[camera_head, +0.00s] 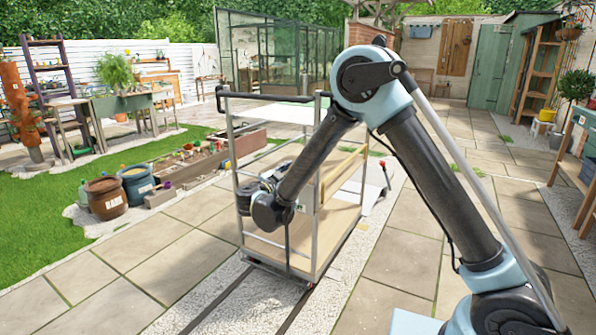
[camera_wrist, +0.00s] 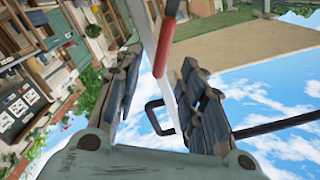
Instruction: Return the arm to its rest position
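My arm spans the right half of the head view, bent at a high elbow, its forearm reaching down to the left. My gripper (camera_head: 252,188) is partly hidden by my wrist, in front of the metal trolley (camera_head: 317,200). In the wrist view my gripper (camera_wrist: 158,62) has its two dark fingers spread apart. No object is clearly held. A grey post and a red bar (camera_wrist: 166,38) show in line with the gap; I cannot tell what the red bar belongs to.
The trolley has a wooden lower shelf and black handles, close around my gripper. Two barrel-like pots, one brown (camera_head: 105,198) and one blue (camera_head: 136,185), stand at the left by a planter bed. Paving (camera_head: 150,262) in front is clear. A bench (camera_head: 580,165) stands at the right edge.

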